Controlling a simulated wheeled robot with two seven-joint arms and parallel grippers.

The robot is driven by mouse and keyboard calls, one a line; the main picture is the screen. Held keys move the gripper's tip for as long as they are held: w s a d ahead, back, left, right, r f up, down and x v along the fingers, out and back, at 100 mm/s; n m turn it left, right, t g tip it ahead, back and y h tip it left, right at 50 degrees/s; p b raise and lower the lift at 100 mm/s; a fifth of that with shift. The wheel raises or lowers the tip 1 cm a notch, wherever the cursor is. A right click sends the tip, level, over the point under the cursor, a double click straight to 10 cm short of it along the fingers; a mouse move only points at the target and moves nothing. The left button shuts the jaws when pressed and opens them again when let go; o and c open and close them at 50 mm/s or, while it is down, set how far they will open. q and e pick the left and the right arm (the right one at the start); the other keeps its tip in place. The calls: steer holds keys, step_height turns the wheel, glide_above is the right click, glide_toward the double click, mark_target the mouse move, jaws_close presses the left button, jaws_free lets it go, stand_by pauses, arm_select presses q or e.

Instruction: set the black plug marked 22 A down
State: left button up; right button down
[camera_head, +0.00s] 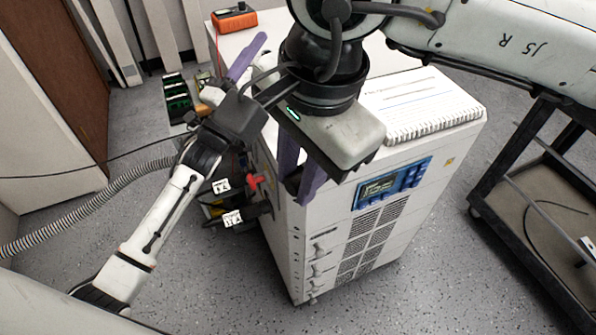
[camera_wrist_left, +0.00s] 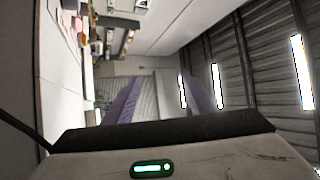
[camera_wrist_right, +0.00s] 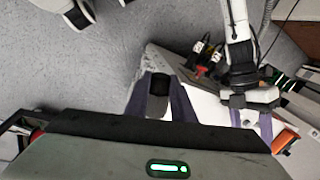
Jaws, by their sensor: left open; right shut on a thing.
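A black plug (camera_wrist_right: 158,84) sits between the two purple fingers of my right gripper (camera_wrist_right: 161,78), which is shut on it; no marking can be read. In the head view, my right gripper (camera_head: 300,188) points down beside the upper front-left corner of the white cabinet (camera_head: 300,255). The plug shows there only as a dark end (camera_head: 293,186). My left gripper (camera_head: 243,62) is higher, open and empty, with its purple fingers pointing up and away. In the left wrist view, my left gripper (camera_wrist_left: 160,85) has its fingers wide apart.
Two black connectors with white tags (camera_head: 221,185) (camera_head: 233,218) and a red part (camera_head: 254,182) are at the cabinet's left side. A spiral notebook (camera_head: 425,105) and an orange meter (camera_head: 233,18) lie above. A dark cart (camera_head: 545,200) stands right. Front floor is clear.

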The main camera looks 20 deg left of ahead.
arm_select(q)
steer(key=s+a+f+n+g+y, duration=0.2)
steer(key=s+a+f+n+y, duration=0.25)
steer(key=a+f, duration=0.35)
steer(key=s+a+f+n+g+y, duration=0.2)
steer(key=s+a+f+n+y, duration=0.15)
steer(key=a+f+n, duration=0.4)
steer(key=s+d+f+n+g+h, duration=0.2)
steer(key=s+d+f+g, duration=0.3)
steer(key=s+d+f, duration=0.65)
steer(key=s+d+f+n+g+h, duration=0.1)
steer(key=s+d+f+g, duration=0.1)
steer(key=s+d+f, duration=0.2)
steer(key=s+d+f+g+h, duration=0.1)
steer(key=s+d+f+g, duration=0.1)
steer(key=s+d+f, duration=0.3)
steer(key=s+d, duration=0.3)
steer(key=s, duration=0.2)
steer(key=shift+s+f+n, duration=0.2)
steer(key=shift+s+n, duration=0.05)
steer(key=shift+n, duration=0.15)
